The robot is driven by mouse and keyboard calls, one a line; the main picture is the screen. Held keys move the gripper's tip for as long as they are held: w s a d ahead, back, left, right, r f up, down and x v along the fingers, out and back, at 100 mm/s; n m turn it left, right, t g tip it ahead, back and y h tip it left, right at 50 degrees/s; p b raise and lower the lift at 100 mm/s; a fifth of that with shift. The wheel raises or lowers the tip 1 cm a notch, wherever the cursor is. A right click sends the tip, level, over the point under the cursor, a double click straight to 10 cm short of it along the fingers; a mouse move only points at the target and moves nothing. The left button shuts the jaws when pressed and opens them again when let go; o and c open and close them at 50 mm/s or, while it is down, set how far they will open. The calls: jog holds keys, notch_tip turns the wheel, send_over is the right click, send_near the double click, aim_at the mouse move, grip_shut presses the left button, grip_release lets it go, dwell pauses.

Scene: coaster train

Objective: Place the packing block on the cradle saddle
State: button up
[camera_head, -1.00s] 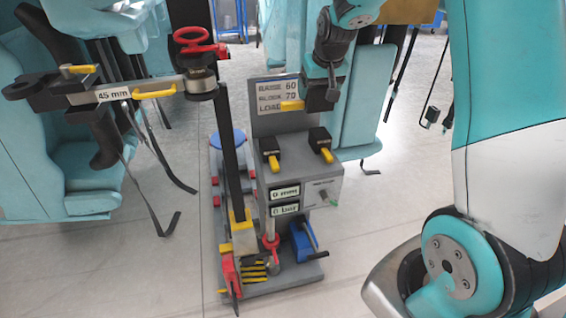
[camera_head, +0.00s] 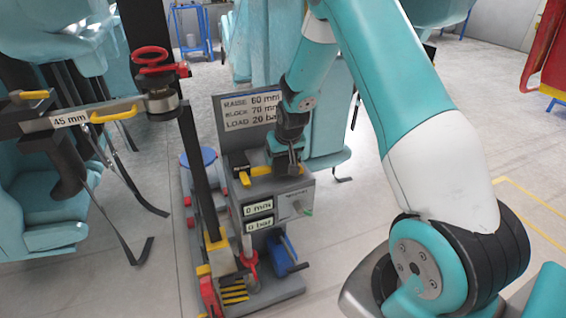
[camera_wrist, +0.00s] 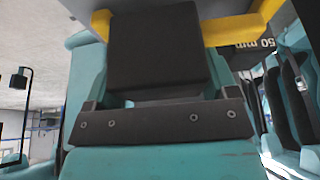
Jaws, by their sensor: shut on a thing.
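My gripper (camera_head: 285,165) is low over the top of the grey box on the cart, shut on a dark block with a yellow handle bar. The yellow bar (camera_head: 262,170) shows below my gripper. In the wrist view the dark block (camera_wrist: 155,45) fills the top middle, with the yellow bar (camera_wrist: 240,30) passing behind it. A dark face marked 50 mm (camera_wrist: 258,44) shows at the right. I take the held piece to be a packing block. I cannot tell whether it touches the box top. I cannot pick out the cradle saddle for certain.
The grey box (camera_head: 290,200) has 0 mm and 0 bar displays. Another yellow-handled piece (camera_head: 243,178) sits at its left. A sign (camera_head: 250,110) stands behind. A dark post with a red handwheel (camera_head: 150,58) and a 45 mm arm (camera_head: 70,119) stands left.

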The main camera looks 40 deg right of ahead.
aim_at(283, 163)
jog(key=shift+f, duration=1.35)
jog(key=shift+f, duration=0.1)
jog(key=o, duration=1)
jog(key=shift+f, duration=0.1)
jog(key=o, duration=0.3)
